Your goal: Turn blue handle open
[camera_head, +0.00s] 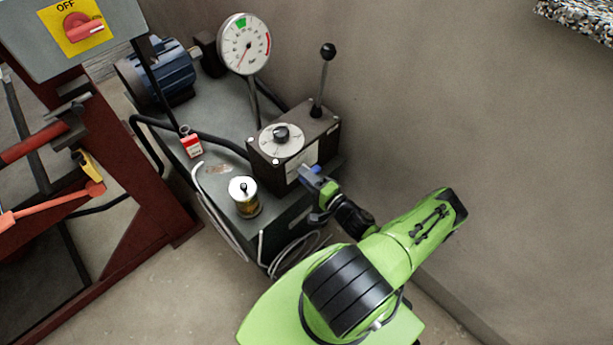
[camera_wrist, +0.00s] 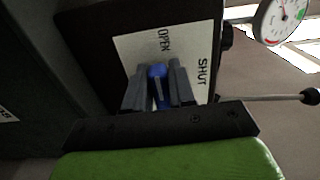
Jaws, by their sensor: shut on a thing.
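The blue handle (camera_wrist: 158,72) sits on a white plate (camera_wrist: 120,45) marked OPEN and SHUT, on the front of a dark control box. In the wrist view my gripper (camera_wrist: 159,85) is shut on the handle, with one grey finger on each side of it. The handle points towards the wrist camera between the fingers, and its lower part is partly hidden by them. In the head view only a small bit of the blue handle (camera_head: 315,168) shows by the fingertips, and my gripper (camera_head: 309,174) reaches the front of the box from the right.
The control box (camera_head: 262,160) carries a dial and a black-knobbed lever (camera_head: 323,75). A round gauge (camera_head: 244,44) stands behind it. A blue motor (camera_head: 155,75), a red tag (camera_head: 191,143) and a small jar (camera_head: 244,197) are to the left. A wall rises at the right.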

